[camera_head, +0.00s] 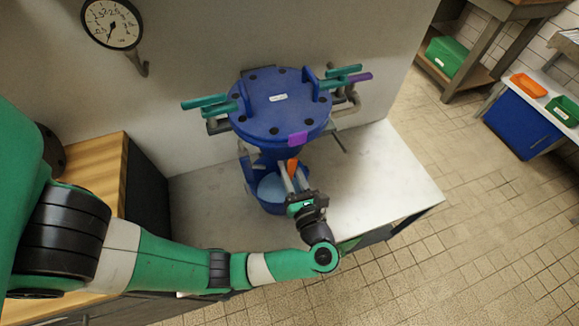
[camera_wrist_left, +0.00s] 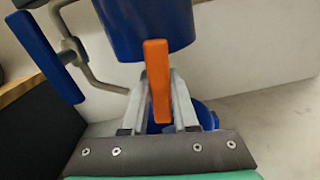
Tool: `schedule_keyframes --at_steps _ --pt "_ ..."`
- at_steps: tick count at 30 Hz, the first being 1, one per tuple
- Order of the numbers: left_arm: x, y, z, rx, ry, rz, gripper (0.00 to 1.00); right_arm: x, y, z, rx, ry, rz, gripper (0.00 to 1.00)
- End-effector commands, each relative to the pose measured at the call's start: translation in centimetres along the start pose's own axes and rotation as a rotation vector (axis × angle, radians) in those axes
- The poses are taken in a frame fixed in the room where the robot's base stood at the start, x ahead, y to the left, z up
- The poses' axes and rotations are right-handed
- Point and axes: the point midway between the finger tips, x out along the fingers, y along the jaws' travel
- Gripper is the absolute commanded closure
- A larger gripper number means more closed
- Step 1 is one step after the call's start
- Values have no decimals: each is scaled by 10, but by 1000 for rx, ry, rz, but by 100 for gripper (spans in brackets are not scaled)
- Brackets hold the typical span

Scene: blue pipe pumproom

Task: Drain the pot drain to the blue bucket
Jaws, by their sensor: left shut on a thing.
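The blue pot (camera_head: 279,104) stands at the back of the pale table, with a bolted round lid. The blue bucket (camera_head: 268,188) is under the pot's front; the gripper partly covers it, and a little of its blue shows in the left wrist view (camera_wrist_left: 207,116). My left gripper (camera_head: 288,172) is below the pot's front edge, over the bucket. It is shut on an orange handle (camera_wrist_left: 158,62), which runs lengthwise between its fingers just in front of the blue pot body (camera_wrist_left: 150,25). The drain outlet itself is hidden. My right gripper is out of view.
Teal handles (camera_head: 204,101) and grey pipes flank the pot, with a purple handle (camera_head: 361,77) at right. A gauge (camera_head: 112,24) hangs on the wall. The table (camera_head: 395,180) is clear at right. Green (camera_head: 446,56) and orange (camera_head: 528,86) bins stand farther off.

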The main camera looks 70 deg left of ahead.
Motion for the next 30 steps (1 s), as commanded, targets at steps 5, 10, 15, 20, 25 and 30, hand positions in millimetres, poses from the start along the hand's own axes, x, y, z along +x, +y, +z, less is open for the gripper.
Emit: schedule_keyframes --at_steps 5,10,15,20,25,30 --pt "0 0 1 51 0 0 100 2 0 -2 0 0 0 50" --pt "0 0 1 150 0 0 100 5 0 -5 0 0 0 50" --pt "0 0 2 290 1 -1 100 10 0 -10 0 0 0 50" --pt "0 1 2 441 1 -1 100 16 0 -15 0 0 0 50" --pt "0 1 3 604 0 0 100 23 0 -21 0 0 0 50" --pt "0 1 3 766 0 0 100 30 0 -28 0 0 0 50"
